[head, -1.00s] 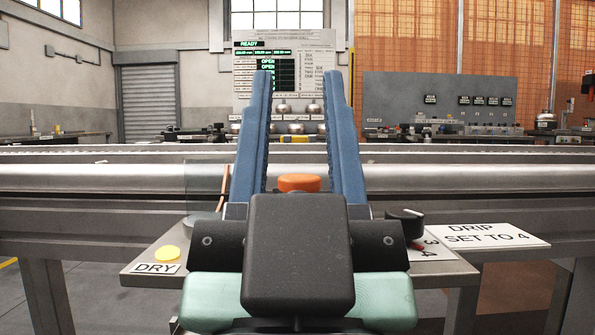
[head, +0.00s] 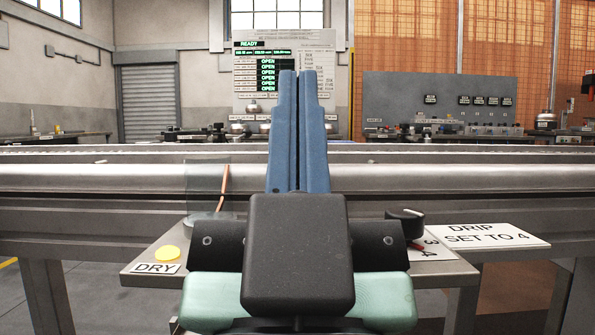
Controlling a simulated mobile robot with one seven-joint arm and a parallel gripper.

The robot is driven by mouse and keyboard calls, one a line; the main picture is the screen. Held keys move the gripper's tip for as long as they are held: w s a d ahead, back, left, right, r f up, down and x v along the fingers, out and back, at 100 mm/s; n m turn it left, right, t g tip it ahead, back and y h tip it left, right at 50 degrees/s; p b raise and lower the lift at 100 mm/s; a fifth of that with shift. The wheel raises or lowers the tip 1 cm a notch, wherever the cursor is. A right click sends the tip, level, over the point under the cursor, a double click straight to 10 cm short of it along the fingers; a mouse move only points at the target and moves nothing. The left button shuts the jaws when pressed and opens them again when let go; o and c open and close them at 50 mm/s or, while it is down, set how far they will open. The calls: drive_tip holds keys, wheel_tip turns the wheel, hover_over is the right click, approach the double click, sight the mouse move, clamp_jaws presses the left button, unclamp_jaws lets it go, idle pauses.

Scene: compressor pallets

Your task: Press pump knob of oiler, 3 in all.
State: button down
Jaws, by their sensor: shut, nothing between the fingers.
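My gripper (head: 297,75) is in the middle of the head view, its two blue fingers pointing up and away and pressed together with nothing between them. The orange knob is hidden behind the fingers and the black gripper body. The oiler's small shelf (head: 140,274) shows on both sides of my gripper. At its left are a yellow round button (head: 167,256), a "DRY" label (head: 156,268) and a clear container (head: 205,190) with a copper-coloured rod (head: 223,187). At its right is a black dial (head: 405,223) with a red pointer. I cannot tell whether the fingertips touch anything.
A "DRIP SET TO 4" sign (head: 487,236) lies right of the dial. A long grey metal rail (head: 90,178) runs across behind the shelf. A board (head: 319,70) reading "READY" and "OPEN", and a grey panel (head: 440,90), stand farther back.

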idle(0.8)
drive_tip(key=w+d+r+n+g+p, duration=0.1)
drive_tip(key=w+r+n+g+p, duration=0.4)
drive_tip(key=p, duration=1.6)
drive_tip(key=w+d+r+n+g+p, duration=0.1)
drive_tip(key=w+r+g+p, duration=0.35)
drive_tip(key=w+p, duration=1.15)
drive_tip(key=s+a+f+n+g+y+p, duration=0.1)
drive_tip(key=s+n+g+p, duration=0.4)
drive_tip(key=p, duration=3.6)
drive_tip(key=s+g+y, duration=0.1)
drive_tip(key=s+g, duration=0.3)
drive_tip(key=s, duration=0.7)
drive_tip(key=shift+a+f, duration=0.15)
drive_tip(key=shift+f, duration=0.2)
